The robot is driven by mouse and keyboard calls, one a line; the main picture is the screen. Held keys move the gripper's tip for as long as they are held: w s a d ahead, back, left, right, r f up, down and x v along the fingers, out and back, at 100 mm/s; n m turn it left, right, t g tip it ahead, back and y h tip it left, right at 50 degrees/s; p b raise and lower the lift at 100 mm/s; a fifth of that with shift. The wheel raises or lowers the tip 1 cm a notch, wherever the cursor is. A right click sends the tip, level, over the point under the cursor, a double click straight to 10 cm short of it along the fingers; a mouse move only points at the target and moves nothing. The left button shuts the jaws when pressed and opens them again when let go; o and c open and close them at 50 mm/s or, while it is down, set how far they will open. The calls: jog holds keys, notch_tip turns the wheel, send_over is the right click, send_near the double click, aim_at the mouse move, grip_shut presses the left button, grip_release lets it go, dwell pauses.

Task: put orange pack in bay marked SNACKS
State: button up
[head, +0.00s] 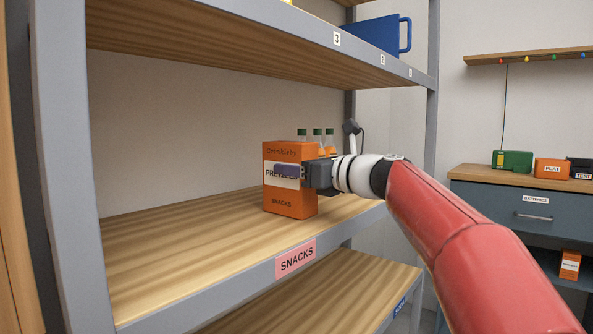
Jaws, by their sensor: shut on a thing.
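The orange pack (291,203) is a box lettered PRETZELS and SNACKS. It stands upright at the right part of the middle shelf (170,275), just behind the pink SNACKS label (295,259) on the shelf's front edge. My gripper (290,172) is shut on the pack from the right, with a finger across its front face. The pack's base looks on or very close to the shelf board; I cannot tell if it touches. Its back and far side are hidden.
A grey upright (75,170) bounds the shelf at left. The upper shelf (250,45) holds a blue container (375,34). The board left of the pack is clear. A cabinet (500,203) stands at right.

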jog(key=o, duration=1.2)
jog(key=v, duration=1.2)
jog(key=s+f+n+h, duration=0.1)
jog(key=s+f, duration=0.1)
jog(key=f, duration=0.1)
jog(key=s+a+f+n+g+h, duration=0.1)
jog(key=s+f+n, duration=0.1)
jog(key=f, duration=0.1)
jog(key=s+f+n+h, duration=0.1)
jog(key=s+f+n, duration=0.1)
jog(key=f, duration=0.1)
jog(key=shift+s+a+f+g+b, duration=0.1)
jog(key=shift+s+a+g+b, duration=0.05)
jog(key=shift+a+g+b, duration=0.2)
jog(key=s+d+f+n+g+h, duration=0.1)
jog(key=s+d+f+n+h, duration=0.2)
jog(key=s+f+n, duration=0.4)
jog(key=s+d+f+n+g+h, duration=0.1)
jog(key=s+d+f+n+h, duration=0.2)
jog(key=s+f+n, duration=0.3)
jog(key=s+d+f+n+g+h, duration=0.1)
jog(key=s+d+f+n+h, duration=0.2)
jog(key=f, duration=1.1)
jog(key=s+n+h, duration=0.2)
jog(key=s+n, duration=0.2)
jog(key=s, duration=0.1)
jog(key=shift+s+n+g, duration=0.2)
jog(key=shift+n+g, duration=0.1)
jog(key=shift+g, duration=0.05)
